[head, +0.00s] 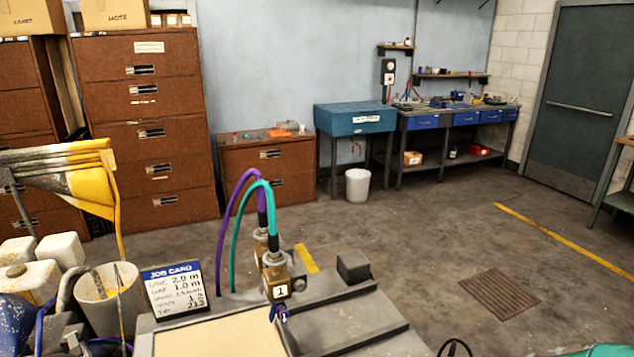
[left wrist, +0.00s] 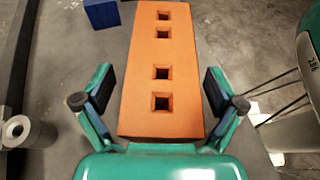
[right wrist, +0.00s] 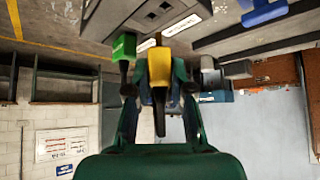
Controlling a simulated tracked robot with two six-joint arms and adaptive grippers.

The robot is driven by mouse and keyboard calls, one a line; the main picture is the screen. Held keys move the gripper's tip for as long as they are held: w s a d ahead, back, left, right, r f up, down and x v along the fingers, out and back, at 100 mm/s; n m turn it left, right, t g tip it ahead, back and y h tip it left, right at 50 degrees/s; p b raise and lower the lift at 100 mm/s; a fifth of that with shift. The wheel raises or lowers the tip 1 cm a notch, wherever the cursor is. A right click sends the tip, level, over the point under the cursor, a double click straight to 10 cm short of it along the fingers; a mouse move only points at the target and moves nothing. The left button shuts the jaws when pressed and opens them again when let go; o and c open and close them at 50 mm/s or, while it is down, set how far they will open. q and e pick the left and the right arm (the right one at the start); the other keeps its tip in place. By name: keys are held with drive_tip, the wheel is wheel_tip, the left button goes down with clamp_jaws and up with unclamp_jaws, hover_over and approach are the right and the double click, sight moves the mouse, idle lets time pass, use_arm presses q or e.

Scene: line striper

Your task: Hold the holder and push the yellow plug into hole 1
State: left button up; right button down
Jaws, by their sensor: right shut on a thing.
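The orange holder (left wrist: 182,100) is a long block with several dark square holes in a row along its top, seen in the left wrist view. No plug shows in these holes, and I cannot read which is hole 1. My left gripper (left wrist: 158,92) is open, with one finger on either side of the holder's near end; a gap shows on the left. The yellow plug (right wrist: 159,70), with a dark narrow tip, is between the fingers of my right gripper (right wrist: 160,105) in the right wrist view. Neither the holder nor the yellow plug is seen in the head view.
A green plug-like piece (right wrist: 123,47) is beside the yellow plug. A blue block (left wrist: 101,13) lies beyond the holder, and a grey cylinder (left wrist: 22,130) is at left.

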use_arm(q)
drive_tip(key=v, duration=1.2)
drive_tip(key=shift+f, duration=0.15)
